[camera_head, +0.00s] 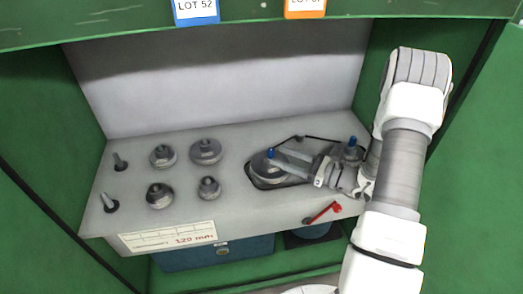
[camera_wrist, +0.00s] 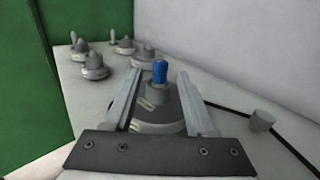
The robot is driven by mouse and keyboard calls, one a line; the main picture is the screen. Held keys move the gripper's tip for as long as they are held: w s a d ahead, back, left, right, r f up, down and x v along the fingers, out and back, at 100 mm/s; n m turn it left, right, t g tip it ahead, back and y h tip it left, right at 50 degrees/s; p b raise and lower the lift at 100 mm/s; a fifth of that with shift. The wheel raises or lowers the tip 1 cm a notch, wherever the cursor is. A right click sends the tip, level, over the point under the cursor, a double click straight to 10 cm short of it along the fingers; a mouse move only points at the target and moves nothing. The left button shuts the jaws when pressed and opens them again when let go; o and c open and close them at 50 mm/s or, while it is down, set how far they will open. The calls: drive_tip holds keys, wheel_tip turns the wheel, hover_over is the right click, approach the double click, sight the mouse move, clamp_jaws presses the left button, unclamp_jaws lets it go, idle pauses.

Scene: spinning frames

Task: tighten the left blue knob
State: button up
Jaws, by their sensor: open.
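The left blue knob (camera_head: 270,153) is a small blue cap on top of a grey round fixture (camera_head: 266,170), inside a black outline on the grey shelf. In the wrist view the blue knob (camera_wrist: 160,71) stands upright between the two fingertips, with a visible space on each side. My gripper (camera_head: 279,158) reaches in from the right, its fingers spread around the knob; it also shows in the wrist view (camera_wrist: 160,76). It is open and holds nothing. A second blue knob (camera_head: 352,140) stands to the right, behind my wrist.
Several grey metal fixtures (camera_head: 205,150) stand on the left of the shelf (camera_head: 130,225). A red lever (camera_head: 322,212) is on the front face below my gripper. Green cabinet walls (camera_head: 40,160) close in both sides. A small grey peg (camera_wrist: 261,120) stands at right in the wrist view.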

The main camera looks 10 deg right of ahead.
drive_tip(key=b+x, duration=0.1)
drive_tip(key=x, duration=0.6)
drive_tip(key=shift+w+a, duration=0.2)
clamp_jaws()
